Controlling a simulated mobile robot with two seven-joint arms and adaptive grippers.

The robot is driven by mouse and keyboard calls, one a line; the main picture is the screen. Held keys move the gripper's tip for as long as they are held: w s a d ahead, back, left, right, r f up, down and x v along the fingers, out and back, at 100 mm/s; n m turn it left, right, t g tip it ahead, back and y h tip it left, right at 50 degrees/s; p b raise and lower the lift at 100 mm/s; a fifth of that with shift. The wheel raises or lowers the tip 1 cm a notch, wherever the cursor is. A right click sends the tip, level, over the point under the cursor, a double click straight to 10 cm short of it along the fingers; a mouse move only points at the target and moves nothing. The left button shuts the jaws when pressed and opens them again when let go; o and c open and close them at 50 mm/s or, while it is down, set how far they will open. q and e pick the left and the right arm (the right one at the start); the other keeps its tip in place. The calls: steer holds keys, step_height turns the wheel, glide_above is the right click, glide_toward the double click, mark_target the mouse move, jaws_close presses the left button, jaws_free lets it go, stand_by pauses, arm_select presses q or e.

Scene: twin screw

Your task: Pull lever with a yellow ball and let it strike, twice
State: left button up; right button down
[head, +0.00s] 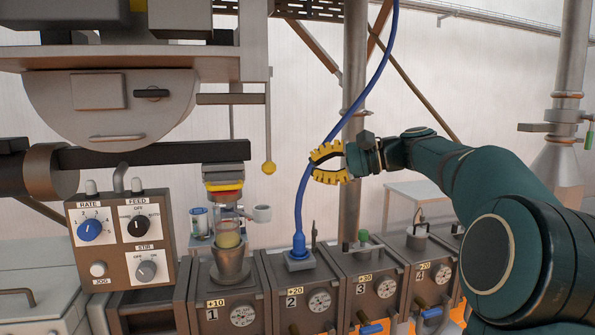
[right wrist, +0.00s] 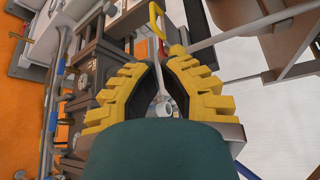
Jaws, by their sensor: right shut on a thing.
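The yellow ball (head: 268,168) hangs at the lower end of a thin grey lever rod (head: 268,120), right of the press head. In the right wrist view the ball (right wrist: 177,50) shows close to one fingertip, with the rod running off to the right. My right gripper (head: 312,165), with yellow ribbed fingers, is right of the ball in the head view, apart from it. Its fingers are bowed and partly closed; what lies between them cannot be made out. In the right wrist view the gripper (right wrist: 160,60) points past the ball. My left gripper is not in view.
A blue hose (head: 345,118) crosses close to my right fingertips and runs down to a box marked 2. Several numbered boxes stand in a row below. A control panel (head: 122,240) is at the left. A metal cup (head: 230,265) stands under the press head.

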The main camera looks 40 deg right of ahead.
steer(key=v, duration=0.3)
steer(key=shift+d+f, duration=0.2)
steer(key=shift+d, duration=0.1)
steer(key=shift+d, duration=0.1)
stand_by(0.7)
